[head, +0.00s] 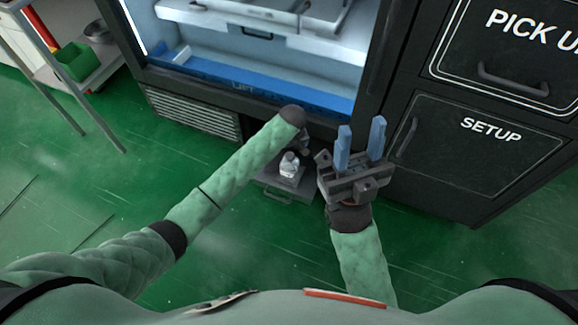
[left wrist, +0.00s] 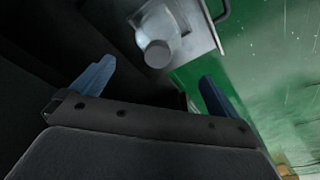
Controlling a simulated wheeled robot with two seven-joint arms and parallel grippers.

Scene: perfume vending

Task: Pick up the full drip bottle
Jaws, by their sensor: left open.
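A clear bottle (head: 289,165) stands on a small grey drawer or tray (head: 274,190) low at the front of the vending machine. The left wrist view shows the bottle with its round grey cap (left wrist: 158,54) beyond my left gripper (left wrist: 157,72), near the tray's corner. My left gripper's blue fingers are apart, with nothing between them; the bottle is beyond the tips. In the head view this gripper is mostly hidden behind my left forearm. My right gripper (head: 361,132) is open and empty, to the right of the bottle, fingers pointing up in the picture. How full the bottle is cannot be told.
The vending machine (head: 193,108) with its lit bay and blue ledge (head: 240,88) stands behind. Dark drawers marked PICK UP and SETUP (head: 475,150) are at right. A shelf with a green bin (head: 76,62) is at far left. The green floor is clear.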

